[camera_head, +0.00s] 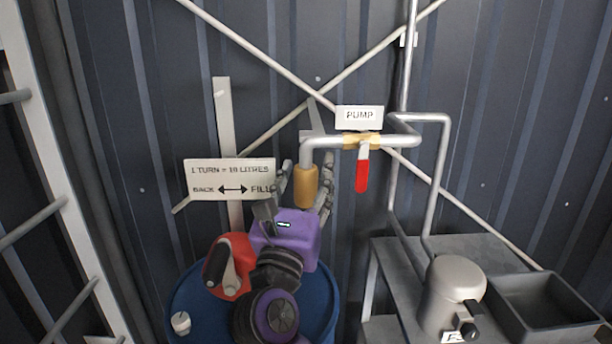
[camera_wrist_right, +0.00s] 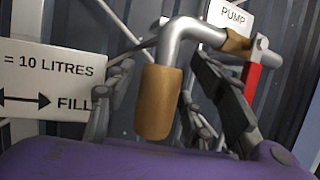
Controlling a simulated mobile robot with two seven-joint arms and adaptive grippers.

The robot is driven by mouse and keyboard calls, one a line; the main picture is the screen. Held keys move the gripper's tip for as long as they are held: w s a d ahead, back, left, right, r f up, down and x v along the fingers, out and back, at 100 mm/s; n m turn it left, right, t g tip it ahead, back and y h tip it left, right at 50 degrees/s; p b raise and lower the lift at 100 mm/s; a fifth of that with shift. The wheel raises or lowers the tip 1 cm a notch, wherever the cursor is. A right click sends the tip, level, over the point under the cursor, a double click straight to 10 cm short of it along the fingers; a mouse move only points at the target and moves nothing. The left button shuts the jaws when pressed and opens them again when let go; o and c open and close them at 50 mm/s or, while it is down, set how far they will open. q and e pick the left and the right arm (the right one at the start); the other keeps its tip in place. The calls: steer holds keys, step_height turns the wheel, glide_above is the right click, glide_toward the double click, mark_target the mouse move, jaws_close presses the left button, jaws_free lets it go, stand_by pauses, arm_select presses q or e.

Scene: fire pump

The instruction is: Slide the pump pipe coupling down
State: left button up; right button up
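The pump pipe coupling (camera_head: 306,186) is a brass-coloured sleeve at the lower end of the grey bent pipe (camera_head: 321,143). It also shows in the right wrist view (camera_wrist_right: 156,103). My right gripper (camera_head: 305,184) comes from below, with its purple body under the coupling. Its fingers are open, one on each side of the coupling, and in the wrist view (camera_wrist_right: 158,85) gaps show between the fingers and the coupling. What lies directly under the coupling is hidden by the gripper body. My left gripper is not in view.
A red valve handle (camera_head: 362,170) hangs right of the coupling below the PUMP sign (camera_head: 359,116). A blue drum (camera_head: 186,298) with a red pump (camera_head: 236,262) stands below. A grey bench (camera_head: 455,262) with a metal canister (camera_head: 452,290) is at right.

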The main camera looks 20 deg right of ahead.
mark_target(305, 205)
jaws_close()
step_height(305, 205, down, 6)
steer(key=b, duration=0.3)
steer(key=shift+r, duration=0.15)
steer(key=shift+o, duration=0.9)
jaws_free()
steer(key=shift+r, duration=0.1)
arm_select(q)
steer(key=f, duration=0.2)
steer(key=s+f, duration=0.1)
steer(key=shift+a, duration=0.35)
arm_select(e)
steer(key=v, duration=1.2)
